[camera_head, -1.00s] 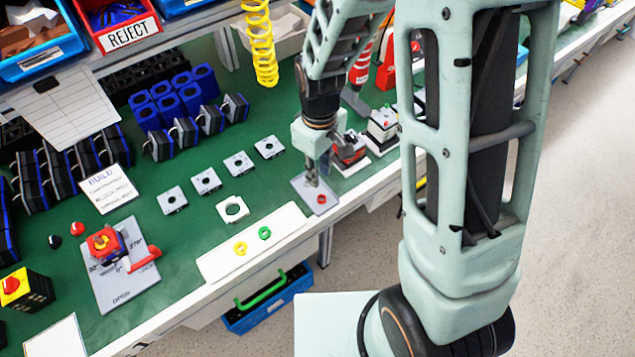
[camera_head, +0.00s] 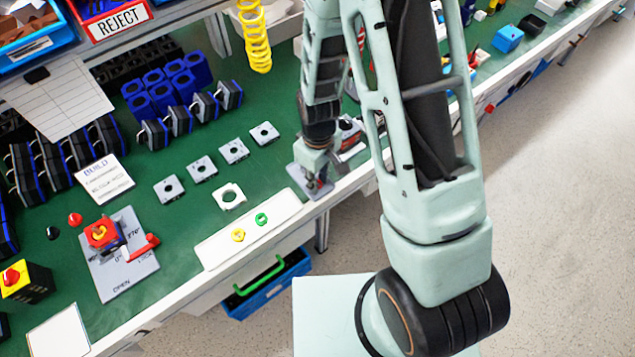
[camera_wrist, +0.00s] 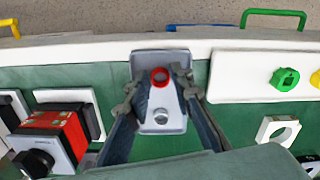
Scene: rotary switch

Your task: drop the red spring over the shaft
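The red spring shows as a small red ring (camera_wrist: 160,76) on a grey plate (camera_wrist: 148,64) in the wrist view. My gripper (camera_wrist: 158,82) is open, with one fingertip on each side of the red ring; I cannot tell whether either touches it. A small round grey feature (camera_wrist: 161,117) sits on the same plate, closer to my palm; I cannot tell if it is a shaft. In the head view my gripper (camera_head: 314,180) is down at the grey plate (camera_head: 323,191) and hides the red ring. A red switch assembly (camera_head: 102,233) stands on another grey plate (camera_head: 121,279) at the left.
A red and black device (camera_wrist: 52,135) stands close beside my gripper. The bench front edge is near.

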